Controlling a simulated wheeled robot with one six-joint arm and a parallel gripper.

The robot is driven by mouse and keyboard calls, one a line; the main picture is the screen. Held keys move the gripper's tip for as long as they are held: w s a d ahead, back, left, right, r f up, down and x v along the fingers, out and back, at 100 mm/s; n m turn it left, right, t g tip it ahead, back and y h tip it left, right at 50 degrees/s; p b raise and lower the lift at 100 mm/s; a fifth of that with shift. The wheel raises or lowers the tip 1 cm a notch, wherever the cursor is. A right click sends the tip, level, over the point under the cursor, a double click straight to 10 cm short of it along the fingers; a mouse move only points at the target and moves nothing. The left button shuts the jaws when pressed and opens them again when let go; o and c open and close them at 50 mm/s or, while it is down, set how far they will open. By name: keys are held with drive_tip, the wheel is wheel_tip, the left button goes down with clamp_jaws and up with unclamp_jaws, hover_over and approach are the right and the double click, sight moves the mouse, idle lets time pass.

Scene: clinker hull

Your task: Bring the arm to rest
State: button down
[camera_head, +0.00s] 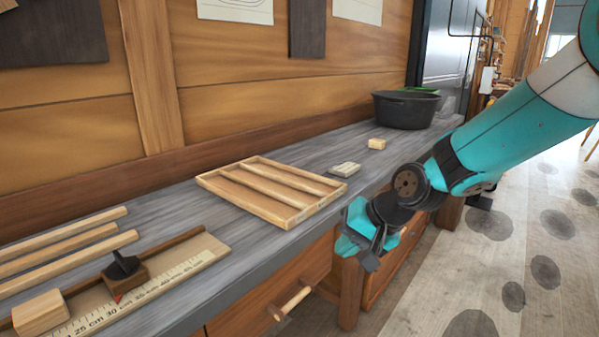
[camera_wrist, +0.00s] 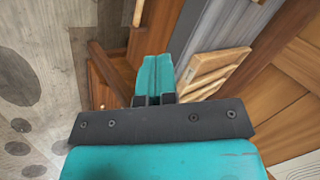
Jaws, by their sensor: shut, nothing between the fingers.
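My gripper (camera_head: 367,243) is in front of the workbench's front edge, at the end of my teal arm. Its fingers are shut with nothing held. In the wrist view the closed teal fingers (camera_wrist: 153,78) point away from the camera, with floor to their left and the bench to their right. The arm comes in from the upper right and hangs beside the bench, apart from the things on it.
The grey workbench (camera_head: 150,215) carries a wooden tray (camera_head: 285,220), a grey ribbed block (camera_head: 345,169), a small wooden block (camera_head: 377,143), a black tub (camera_head: 405,112), wooden strips (camera_head: 62,247) and a ruler board (camera_head: 190,266). A drawer handle (camera_head: 291,301) sticks out. Open floor (camera_head: 420,300) lies right.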

drive_tip(key=s+d+r+n+g+h+p, duration=0.1)
drive_tip(key=s+r+n, duration=0.3)
drive_tip(key=s, duration=0.9)
drive_tip(key=s+d+r+n+g+h+p, duration=0.1)
drive_tip(key=s+d+r+n, duration=0.3)
drive_tip(key=s, duration=0.9)
wheel_tip(320, 180, up, 3)
drive_tip(key=shift+r+n+g, duration=0.1)
drive_tip(key=shift+n+g, duration=0.4)
drive_tip(key=shift+g, duration=0.2)
drive_tip(key=shift+d, duration=0.1)
